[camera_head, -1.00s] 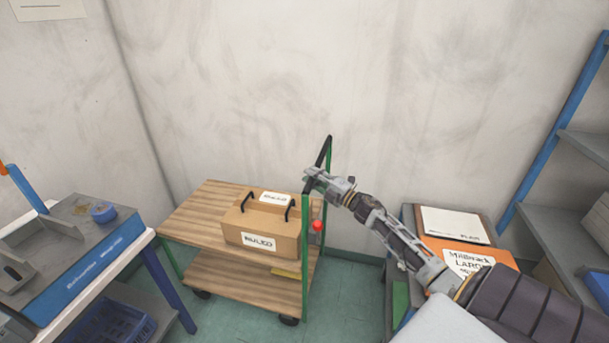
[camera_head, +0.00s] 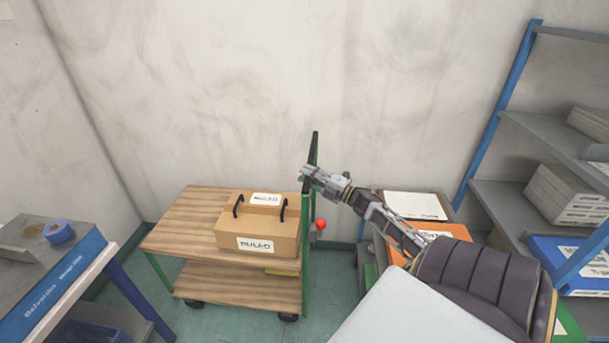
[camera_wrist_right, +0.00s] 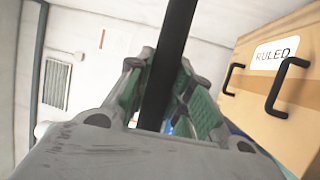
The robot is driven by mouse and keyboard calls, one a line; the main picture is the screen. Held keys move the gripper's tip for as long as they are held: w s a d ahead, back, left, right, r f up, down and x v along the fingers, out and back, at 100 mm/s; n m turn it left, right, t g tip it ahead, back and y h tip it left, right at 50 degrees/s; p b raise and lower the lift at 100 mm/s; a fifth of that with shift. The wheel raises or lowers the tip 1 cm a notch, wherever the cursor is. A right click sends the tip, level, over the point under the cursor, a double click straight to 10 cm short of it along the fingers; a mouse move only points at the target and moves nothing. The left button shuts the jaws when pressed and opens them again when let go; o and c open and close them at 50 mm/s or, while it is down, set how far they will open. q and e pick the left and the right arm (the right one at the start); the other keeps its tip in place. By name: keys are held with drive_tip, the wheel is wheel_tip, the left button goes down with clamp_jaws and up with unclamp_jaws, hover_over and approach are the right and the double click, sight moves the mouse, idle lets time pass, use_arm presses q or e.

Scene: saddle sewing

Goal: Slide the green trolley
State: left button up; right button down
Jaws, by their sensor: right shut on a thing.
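The green trolley has two wooden shelves (camera_head: 185,222), green posts and dark wheels, and stands against the back wall. Its upright push handle (camera_head: 315,147) is black on top, at the trolley's right end. My right gripper (camera_head: 308,173) is shut on this handle. In the right wrist view the black handle bar (camera_wrist_right: 167,70) runs between the green-padded fingers (camera_wrist_right: 165,95). A cardboard box (camera_head: 258,226) labelled RULED, with two black handles, rides on the top shelf. It also shows in the right wrist view (camera_wrist_right: 290,95). My left gripper is not in view.
A blue-edged workbench (camera_head: 75,270) with blue tape (camera_head: 58,231) stands at the left, close to the trolley. Stacked boxes with an orange one (camera_head: 430,234) stand right of the handle. Grey shelving (camera_head: 490,190) is at the far right. Green floor shows between.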

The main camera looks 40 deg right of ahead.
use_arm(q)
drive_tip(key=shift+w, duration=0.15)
use_arm(e)
drive_tip(key=shift+f, duration=0.2)
drive_tip(key=c, duration=1.3)
unclamp_jaws()
drive_tip(key=shift+o, duration=0.2)
drive_tip(key=shift+r, duration=0.15)
drive_tip(key=shift+s, duration=0.15)
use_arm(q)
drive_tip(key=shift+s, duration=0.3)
use_arm(e)
drive_tip(key=v, duration=1.1)
drive_tip(key=shift+s, duration=0.35)
drive_tip(key=shift+d, duration=0.1)
